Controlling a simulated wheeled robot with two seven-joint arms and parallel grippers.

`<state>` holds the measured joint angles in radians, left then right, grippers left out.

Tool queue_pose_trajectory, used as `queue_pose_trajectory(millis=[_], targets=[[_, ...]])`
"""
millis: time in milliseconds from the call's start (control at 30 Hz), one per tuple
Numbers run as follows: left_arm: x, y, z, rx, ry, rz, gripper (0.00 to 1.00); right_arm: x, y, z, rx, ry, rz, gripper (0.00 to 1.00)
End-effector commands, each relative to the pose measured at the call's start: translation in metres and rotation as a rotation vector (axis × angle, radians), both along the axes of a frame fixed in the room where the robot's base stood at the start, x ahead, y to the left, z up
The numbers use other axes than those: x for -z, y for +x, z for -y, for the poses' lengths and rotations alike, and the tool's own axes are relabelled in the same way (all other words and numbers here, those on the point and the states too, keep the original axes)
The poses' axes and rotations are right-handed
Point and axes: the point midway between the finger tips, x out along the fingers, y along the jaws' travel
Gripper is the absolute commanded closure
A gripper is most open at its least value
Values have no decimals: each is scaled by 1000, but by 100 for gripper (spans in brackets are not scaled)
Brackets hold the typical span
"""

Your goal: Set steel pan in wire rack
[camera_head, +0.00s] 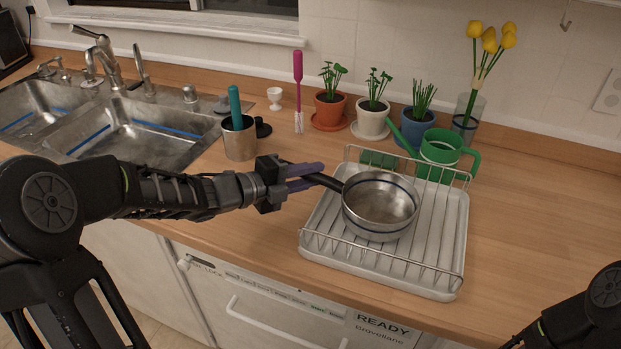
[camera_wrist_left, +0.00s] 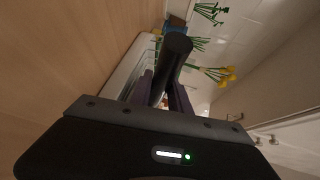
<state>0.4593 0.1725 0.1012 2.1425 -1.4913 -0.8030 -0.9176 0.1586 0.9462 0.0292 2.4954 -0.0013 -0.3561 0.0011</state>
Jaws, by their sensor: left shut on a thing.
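The steel pan (camera_head: 381,206) is a round metal pan with a dark handle (camera_head: 325,181) pointing left. My left gripper (camera_head: 312,178) is shut on that handle, which also shows between the fingers in the left wrist view (camera_wrist_left: 174,62). The pan looks upright over the middle of the wire rack (camera_head: 437,272), a white tray with metal wires and raised wire ends. I cannot tell whether the pan touches the wires. The rack's edge also shows in the left wrist view (camera_wrist_left: 128,66). My right gripper is out of view; only part of that arm shows at bottom right.
A green watering can (camera_head: 438,150) stands close behind the rack. Potted plants (camera_head: 372,118) and a vase of yellow tulips (camera_head: 467,117) line the back. A steel cup (camera_head: 239,142) stands left, beside the double sink (camera_head: 140,130). The counter right of the rack is clear.

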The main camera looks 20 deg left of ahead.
Motion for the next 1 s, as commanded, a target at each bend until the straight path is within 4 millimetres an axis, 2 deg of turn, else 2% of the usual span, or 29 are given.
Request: queue_pose_trajectory(millis=[100, 467, 500, 733, 1000], targets=[[9, 0, 1, 1, -2, 2, 100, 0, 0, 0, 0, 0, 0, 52], [12, 0, 1, 1, -2, 4, 100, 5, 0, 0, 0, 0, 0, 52], [11, 0, 0, 0, 1, 2, 74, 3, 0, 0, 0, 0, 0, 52], [11, 0, 0, 0, 0, 1, 56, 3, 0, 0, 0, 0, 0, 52], [10, 0, 0, 0, 0, 1, 56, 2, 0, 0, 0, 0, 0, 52]])
